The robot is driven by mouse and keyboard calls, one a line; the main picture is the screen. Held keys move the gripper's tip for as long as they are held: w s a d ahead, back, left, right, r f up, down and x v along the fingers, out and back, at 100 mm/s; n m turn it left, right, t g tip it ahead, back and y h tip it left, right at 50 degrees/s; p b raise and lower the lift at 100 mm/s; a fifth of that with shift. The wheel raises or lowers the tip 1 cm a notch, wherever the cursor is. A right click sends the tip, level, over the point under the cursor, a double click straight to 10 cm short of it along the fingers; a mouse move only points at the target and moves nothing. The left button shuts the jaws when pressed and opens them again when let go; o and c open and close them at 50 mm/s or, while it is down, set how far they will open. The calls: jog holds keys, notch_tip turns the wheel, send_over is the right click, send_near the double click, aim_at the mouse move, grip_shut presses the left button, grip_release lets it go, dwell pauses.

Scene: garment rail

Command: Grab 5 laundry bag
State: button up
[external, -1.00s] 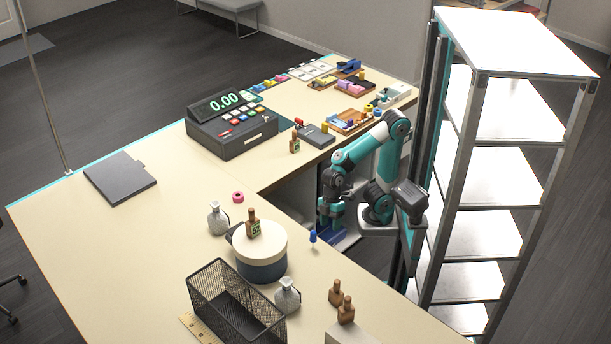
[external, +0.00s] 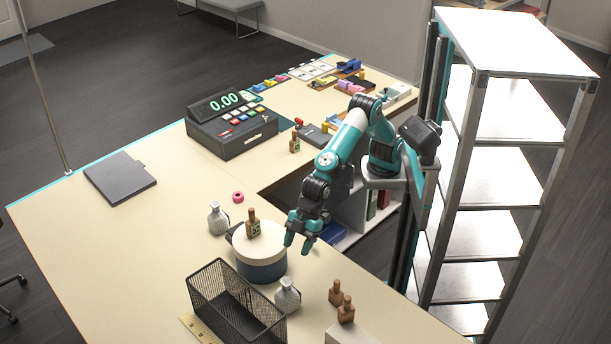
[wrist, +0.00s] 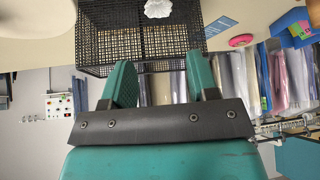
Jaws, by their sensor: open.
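Two pale grey, tied bag-like items stand on the counter, one left of the round pot (external: 217,218) and one by the mesh basket (external: 287,296). A white item (wrist: 158,8) shows beyond the basket in the wrist view. A brown bottle-shaped item with a green label (external: 253,226) stands on the pot's lid; the label's number is too small to read surely. I cannot tell which item is the laundry bag numbered 5. My gripper (external: 298,240) is open and empty, right of the pot near the counter's inner edge. Its spread fingers show in the wrist view (wrist: 160,78).
The black mesh basket (external: 236,306) stands on the near counter, and also fills the wrist view's top (wrist: 120,40). The pot (external: 262,266) is close left of my gripper. Brown bottle-shaped items (external: 346,312) stand at the right. A cash register (external: 230,130) is far back. Tall shelves (external: 500,160) rise right.

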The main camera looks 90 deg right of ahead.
aim_at(287, 279)
jog(key=p+x, duration=0.3)
jog(key=x, duration=0.6)
jog(key=shift+w+a+f, duration=0.1)
jog(key=shift+a+f, duration=0.05)
jog(key=shift+f, duration=0.15)
jog(key=shift+s+d+f+p+x, duration=0.15)
jog(key=shift+p+x, duration=0.3)
jog(key=shift+x, duration=0.5)
jog(key=shift+s+d+f+p+x, duration=0.15)
jog(key=shift+p+x, duration=0.3)
jog(key=shift+x, duration=0.45)
jog(key=shift+w+d+f+p+x, duration=0.15)
jog(key=shift+p+x, duration=0.3)
jog(key=shift+x, duration=0.5)
jog(key=shift+s+r, duration=0.1)
jog(key=shift+r, duration=0.05)
grip_shut()
